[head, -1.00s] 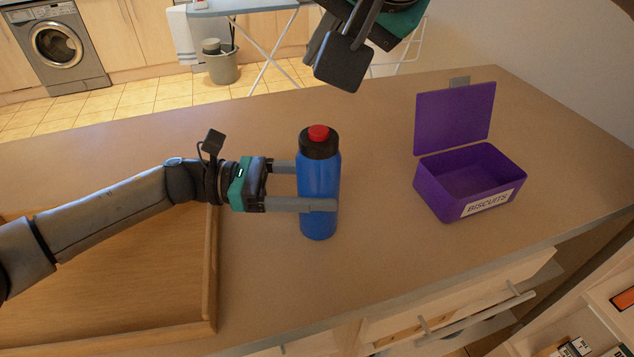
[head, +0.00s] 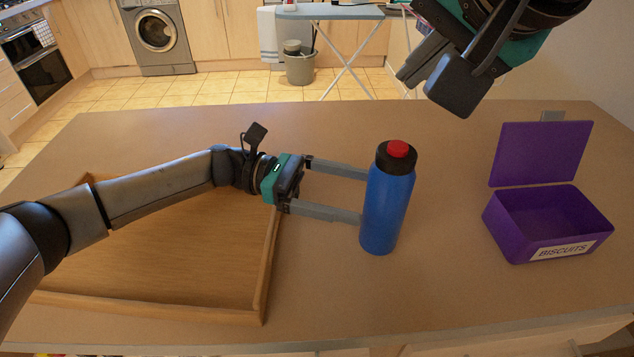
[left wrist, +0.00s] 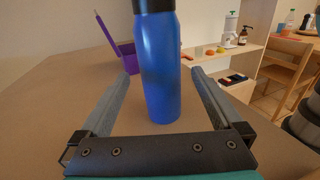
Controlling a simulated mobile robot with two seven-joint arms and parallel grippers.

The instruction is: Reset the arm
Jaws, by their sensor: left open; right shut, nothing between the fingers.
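My left gripper (head: 362,196) is open, low over the counter, its fingers pointing right. A blue bottle (head: 386,212) with a black collar and red top stands upright at its fingertips. In the left wrist view the bottle (left wrist: 160,75) stands just ahead, between the lines of the two spread fingers. I see no grip on it. My right gripper (head: 440,85) is at the upper right of the head view, raised above the counter's back part, shut and empty.
An open purple box (head: 548,251) labelled BISCUITS stands at the right, its lid upright. A wooden tray (head: 268,262) lies under my left arm. The counter (head: 450,270) is clear between bottle and box. An ironing board (head: 330,12) and bin (head: 299,69) stand beyond.

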